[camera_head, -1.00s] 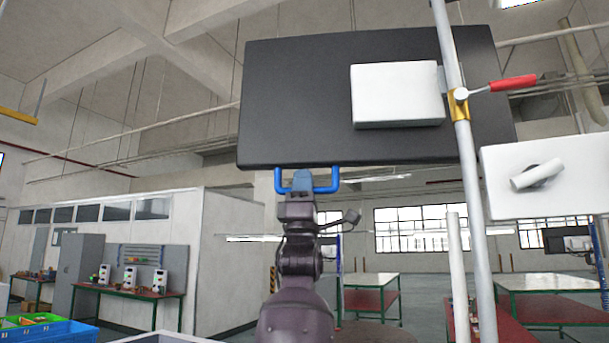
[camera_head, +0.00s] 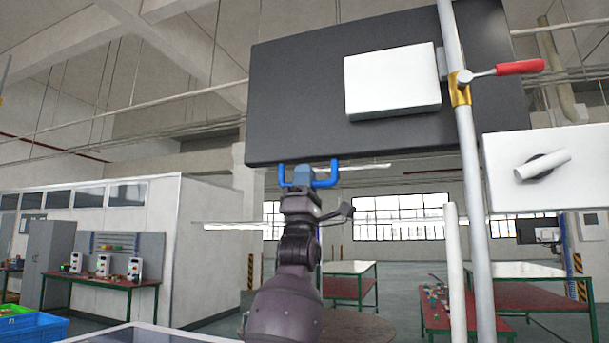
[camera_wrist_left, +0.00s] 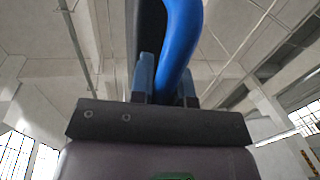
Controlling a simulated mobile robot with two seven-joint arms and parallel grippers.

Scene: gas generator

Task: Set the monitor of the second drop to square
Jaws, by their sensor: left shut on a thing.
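The monitor (camera_head: 300,100) is a large dark panel, seen from its back in the head view, with a white box (camera_head: 393,82) on it. It is beside a grey upright pole (camera_head: 470,190), and its lower edge slopes a little. A blue U-shaped handle (camera_head: 333,176) hangs from that lower edge. My left gripper (camera_head: 303,174) is shut on the handle from below. In the left wrist view the blue bar (camera_wrist_left: 181,40) passes between the fingers (camera_wrist_left: 165,85). The monitor's screen side is hidden. My right gripper is not in view.
A red-handled lever (camera_head: 519,67) with a brass clamp is on the pole. A white box with a knob (camera_head: 525,170) is to its right. A thin white post (camera_head: 455,270) stands beside the pole. Tables (camera_head: 345,287) stand farther back.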

